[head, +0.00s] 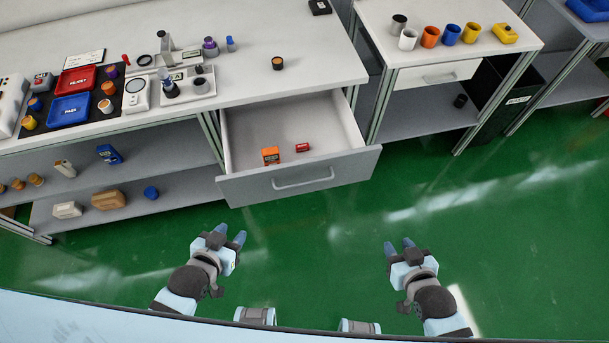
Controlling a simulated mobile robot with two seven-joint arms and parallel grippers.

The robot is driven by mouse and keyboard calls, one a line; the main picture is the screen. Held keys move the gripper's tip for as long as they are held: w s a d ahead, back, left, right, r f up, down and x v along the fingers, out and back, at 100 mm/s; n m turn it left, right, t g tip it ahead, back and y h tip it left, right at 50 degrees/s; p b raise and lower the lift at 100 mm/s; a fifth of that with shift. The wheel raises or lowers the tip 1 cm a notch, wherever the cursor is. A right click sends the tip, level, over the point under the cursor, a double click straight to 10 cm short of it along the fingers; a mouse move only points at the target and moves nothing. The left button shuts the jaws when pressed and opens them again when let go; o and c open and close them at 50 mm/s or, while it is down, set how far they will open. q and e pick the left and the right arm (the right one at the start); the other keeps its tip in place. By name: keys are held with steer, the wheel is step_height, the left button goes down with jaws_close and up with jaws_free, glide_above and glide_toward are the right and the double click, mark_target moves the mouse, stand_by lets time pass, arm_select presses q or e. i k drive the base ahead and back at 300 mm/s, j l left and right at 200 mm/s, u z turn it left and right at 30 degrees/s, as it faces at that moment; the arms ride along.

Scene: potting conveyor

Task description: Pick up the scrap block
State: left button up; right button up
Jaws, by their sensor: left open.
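No label that reads as scrap can be made out, so I cannot tell for certain which thing is the scrap block. An orange block (271,156) with a dark marking stands in the open drawer (240,125), near its front panel. A smaller red block (302,148) lies just right of it, apart from it. My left gripper (231,234) is open and empty, in front of and below the drawer, to the left. My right gripper (399,246) looks open and empty, over the green floor to the right of the drawer. Neither gripper touches anything.
The bench top (300,40) above the drawer holds a red tray (80,80), a blue tray (69,109) and several small parts at left. A side table (375,18) carries several coloured cups. A dark bin (505,90) stands beneath at right. The floor ahead is clear.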

mark_target(304, 147)
steer(key=i+j+z, duration=0.1)
steer(key=j+z, duration=0.35)
steer(key=j, duration=0.4)
steer(key=j+z, duration=0.45)
steer(key=j, duration=0.4)
